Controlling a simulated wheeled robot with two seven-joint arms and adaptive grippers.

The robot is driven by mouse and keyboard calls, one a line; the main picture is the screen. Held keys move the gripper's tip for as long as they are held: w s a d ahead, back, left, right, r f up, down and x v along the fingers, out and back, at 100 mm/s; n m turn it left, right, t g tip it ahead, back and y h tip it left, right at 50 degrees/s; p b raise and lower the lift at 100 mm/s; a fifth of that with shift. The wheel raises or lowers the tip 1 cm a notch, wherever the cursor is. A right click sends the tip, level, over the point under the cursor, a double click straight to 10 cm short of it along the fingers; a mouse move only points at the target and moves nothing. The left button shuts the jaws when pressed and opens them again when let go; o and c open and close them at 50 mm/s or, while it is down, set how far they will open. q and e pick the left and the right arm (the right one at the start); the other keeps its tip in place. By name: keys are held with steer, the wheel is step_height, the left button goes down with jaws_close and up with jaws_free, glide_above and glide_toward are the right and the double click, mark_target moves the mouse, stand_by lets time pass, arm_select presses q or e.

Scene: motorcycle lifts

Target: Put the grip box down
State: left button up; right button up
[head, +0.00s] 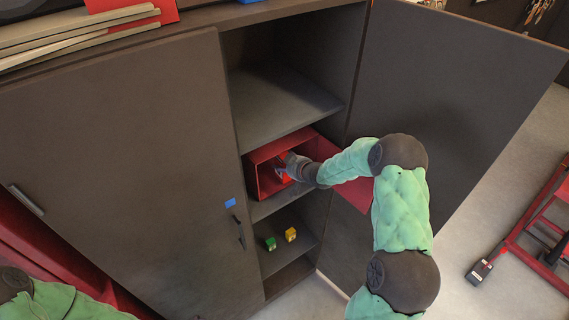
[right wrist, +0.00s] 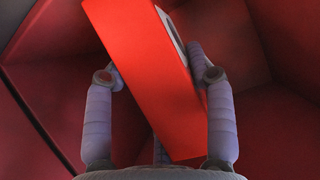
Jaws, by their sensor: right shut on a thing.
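The grip box is a bright red box with a pale marking on one side. It fills the middle of the right wrist view (right wrist: 145,75), tilted, between the two fingers of my right gripper (right wrist: 158,72). In the head view my right gripper (head: 282,168) reaches into a red open-fronted compartment (head: 255,178) on a cabinet shelf. A small bright red part of the grip box (head: 283,178) shows there. Whether the box touches the compartment floor is hidden. My left gripper is out of the picture; only part of my left arm shows at bottom left.
The compartment's red door panel (head: 349,184) stands open beside my right forearm. The cabinet's right door (head: 450,90) is swung wide. A green block (head: 270,243) and a yellow block (head: 291,234) sit on the shelf below. The upper shelf (head: 275,105) is bare.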

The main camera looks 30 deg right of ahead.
steer(key=shift+f, duration=0.4)
steer(key=o, duration=1.4)
steer(key=shift+r, duration=0.15)
steer(key=shift+r, duration=0.25)
steer(key=shift+r+p, duration=0.4)
steer(key=shift+p, duration=0.05)
steer(key=v, duration=1.1)
steer(key=shift+s+p, duration=0.35)
steer(key=shift+s, duration=0.05)
